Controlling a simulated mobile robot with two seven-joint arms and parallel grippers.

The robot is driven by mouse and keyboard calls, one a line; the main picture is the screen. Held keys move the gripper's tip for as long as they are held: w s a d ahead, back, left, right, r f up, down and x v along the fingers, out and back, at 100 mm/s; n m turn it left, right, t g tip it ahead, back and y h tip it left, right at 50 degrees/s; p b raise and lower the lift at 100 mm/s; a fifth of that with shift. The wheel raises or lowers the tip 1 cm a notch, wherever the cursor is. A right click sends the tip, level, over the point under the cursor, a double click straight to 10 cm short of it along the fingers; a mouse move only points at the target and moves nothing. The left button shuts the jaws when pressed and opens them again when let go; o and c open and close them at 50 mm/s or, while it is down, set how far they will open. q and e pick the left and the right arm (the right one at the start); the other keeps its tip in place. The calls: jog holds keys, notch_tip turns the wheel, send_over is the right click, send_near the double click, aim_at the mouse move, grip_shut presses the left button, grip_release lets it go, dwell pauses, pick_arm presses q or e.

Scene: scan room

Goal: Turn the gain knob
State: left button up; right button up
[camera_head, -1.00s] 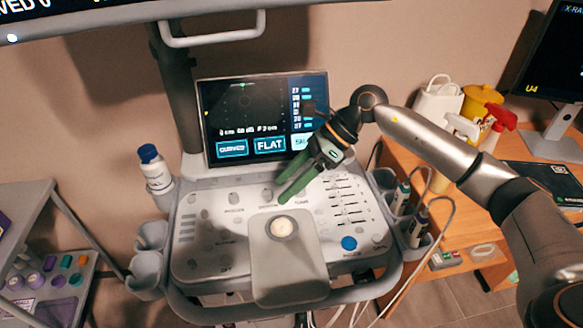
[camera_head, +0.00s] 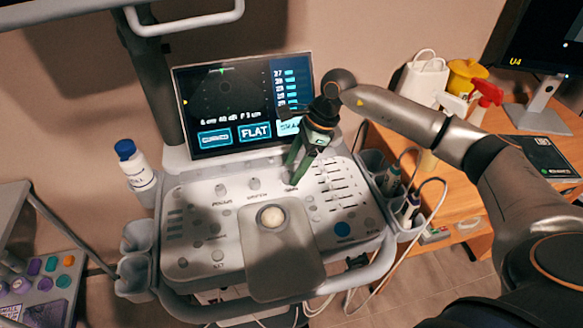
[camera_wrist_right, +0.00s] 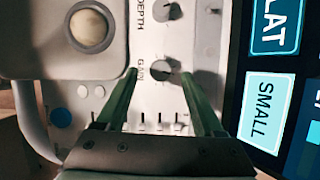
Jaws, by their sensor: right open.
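The gain knob (camera_wrist_right: 165,70) is a small dark round knob beside its GAIN label on the pale console panel (camera_wrist_right: 150,103), seen in the right wrist view. My right gripper (camera_head: 291,180) is open, its green fingers pointing down at the panel below the screen. In the wrist view its two fingertips (camera_wrist_right: 159,75) lie either side of the gain knob, with gaps; contact cannot be told. In the head view the gripper hides the knob. My left gripper is not in view.
The depth knob (camera_wrist_right: 166,11) is close by. Sliders (camera_head: 338,185) and a blue button (camera_head: 342,229) lie right of the gripper. The screen (camera_head: 245,105) stands just behind. The trackball (camera_head: 271,217) sits in front. A white bottle (camera_head: 137,168) stands at the left.

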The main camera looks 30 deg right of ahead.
jog(key=shift+x, duration=0.95)
jog(key=shift+r, duration=0.1)
grip_shut()
